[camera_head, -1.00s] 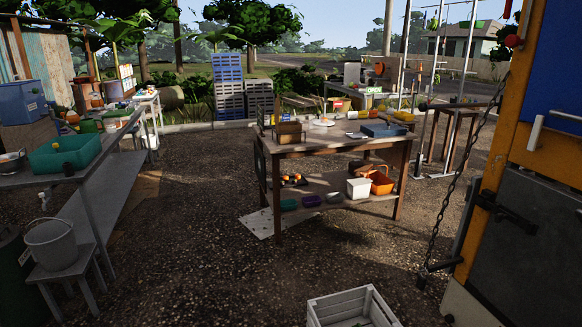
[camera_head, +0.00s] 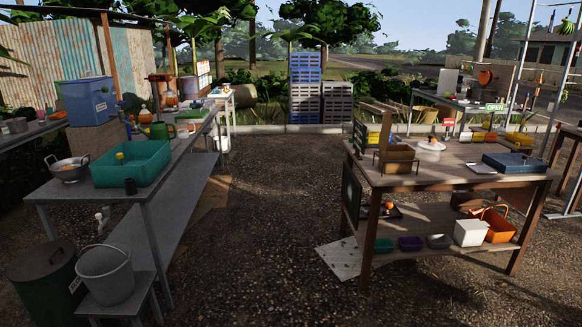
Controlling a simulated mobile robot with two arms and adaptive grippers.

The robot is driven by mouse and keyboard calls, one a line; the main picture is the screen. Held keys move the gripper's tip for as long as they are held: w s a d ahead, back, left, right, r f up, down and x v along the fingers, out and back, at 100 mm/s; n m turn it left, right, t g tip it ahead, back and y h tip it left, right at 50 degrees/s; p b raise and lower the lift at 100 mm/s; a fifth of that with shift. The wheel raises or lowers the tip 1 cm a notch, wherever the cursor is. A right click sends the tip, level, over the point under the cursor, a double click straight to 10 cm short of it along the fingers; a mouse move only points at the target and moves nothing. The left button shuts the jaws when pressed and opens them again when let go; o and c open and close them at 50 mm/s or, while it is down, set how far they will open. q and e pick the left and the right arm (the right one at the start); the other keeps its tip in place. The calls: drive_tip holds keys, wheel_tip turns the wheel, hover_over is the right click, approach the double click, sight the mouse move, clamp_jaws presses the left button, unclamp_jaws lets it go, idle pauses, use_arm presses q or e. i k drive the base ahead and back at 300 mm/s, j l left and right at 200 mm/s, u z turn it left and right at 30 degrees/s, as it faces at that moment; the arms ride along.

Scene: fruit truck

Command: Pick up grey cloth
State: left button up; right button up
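I cannot make out a grey cloth for certain. A small pale flat item (camera_head: 480,168) lies on the wooden table (camera_head: 450,181) beside the blue tray; it is too small to tell what it is. A pale flat sheet with dark specks (camera_head: 338,260) lies on the ground at that table's left legs. Neither of my grippers is in view.
A metal table (camera_head: 90,189) on the left holds a teal basin (camera_head: 131,164) and a metal pot (camera_head: 68,169). A grey bucket (camera_head: 105,275) stands on a low stool. The wooden table's lower shelf holds a white bin (camera_head: 470,233) and an orange basket (camera_head: 497,226). Gravel between the tables is clear.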

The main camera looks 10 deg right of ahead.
sight(398, 140)
drive_tip(key=i+z, duration=0.1)
drive_tip(key=i, duration=1.85)
drive_tip(key=i+j+z, duration=0.1)
drive_tip(key=i, duration=3.7)
drive_tip(key=i+z, duration=0.35)
drive_tip(key=i+j+z, duration=0.15)
drive_tip(key=i+z, duration=0.2)
drive_tip(key=i+j+z, duration=0.35)
drive_tip(key=i+z, duration=0.15)
drive_tip(key=z, duration=0.3)
drive_tip(key=i+z, duration=0.15)
drive_tip(key=z, duration=0.25)
drive_tip(key=i+j+z, duration=0.15)
drive_tip(key=z, duration=0.3)
drive_tip(key=i+j+z, duration=0.1)
drive_tip(key=z, duration=0.3)
drive_tip(key=i+j+z, duration=0.1)
drive_tip(key=j+z, duration=0.15)
drive_tip(key=z, duration=0.2)
